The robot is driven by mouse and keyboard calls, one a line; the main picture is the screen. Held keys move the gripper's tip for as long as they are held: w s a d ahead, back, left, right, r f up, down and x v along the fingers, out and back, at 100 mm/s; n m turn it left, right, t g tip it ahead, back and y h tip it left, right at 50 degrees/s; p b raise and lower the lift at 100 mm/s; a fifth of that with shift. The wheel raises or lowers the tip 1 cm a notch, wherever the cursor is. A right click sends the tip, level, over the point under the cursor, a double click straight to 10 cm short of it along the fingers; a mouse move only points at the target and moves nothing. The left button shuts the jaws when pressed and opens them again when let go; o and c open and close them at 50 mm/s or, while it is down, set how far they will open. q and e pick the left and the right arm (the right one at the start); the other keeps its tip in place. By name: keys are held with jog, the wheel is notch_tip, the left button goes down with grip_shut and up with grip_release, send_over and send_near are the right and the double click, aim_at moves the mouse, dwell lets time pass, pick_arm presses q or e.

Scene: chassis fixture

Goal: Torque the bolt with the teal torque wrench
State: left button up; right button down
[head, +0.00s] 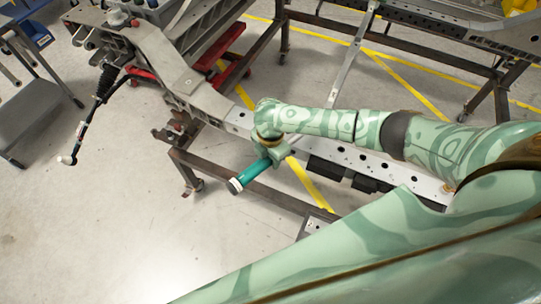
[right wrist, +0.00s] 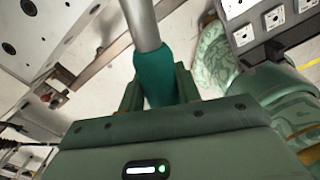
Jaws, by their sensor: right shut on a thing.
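My right gripper (head: 274,157) is shut on the teal torque wrench (head: 252,173), beside the chassis rail. The wrench's teal end, with a white band and dark tip, sticks out toward the lower left in the head view. In the right wrist view the teal grip of the wrench (right wrist: 154,76) sits between my right gripper's fingers (right wrist: 160,92), and its grey shaft runs up out of the picture. The wrench's working head is not visible. I cannot pick out which bolt is meant. My left gripper is not in view.
The silver chassis rail (head: 372,161) with holes runs under my right arm on a brown steel stand (head: 262,195). A black axle shaft (head: 83,131) hangs at the left near a grey cart (head: 28,112). A red jack (head: 222,70) stands behind. The floor at lower left is clear.

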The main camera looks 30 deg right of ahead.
jog(key=shift+w+f, duration=0.1)
jog(key=shift+f, duration=0.15)
dwell(0.4)
jog(key=shift+w+a, duration=0.1)
jog(key=shift+w, duration=0.1)
jog(key=shift+w+a+m, duration=0.1)
jog(key=shift+w+m, duration=0.2)
jog(key=shift+w, duration=0.05)
jog(key=shift+w, duration=0.15)
dwell(0.3)
jog(key=shift+w+a+f, duration=0.1)
jog(key=shift+w, duration=0.15)
jog(key=shift+w+a+m, duration=0.1)
jog(key=shift+w+m, duration=0.4)
jog(key=shift+w, duration=0.3)
jog(key=shift+w+m+b, duration=0.35)
jog(key=shift+w+m, duration=0.05)
jog(key=shift+w, duration=0.1)
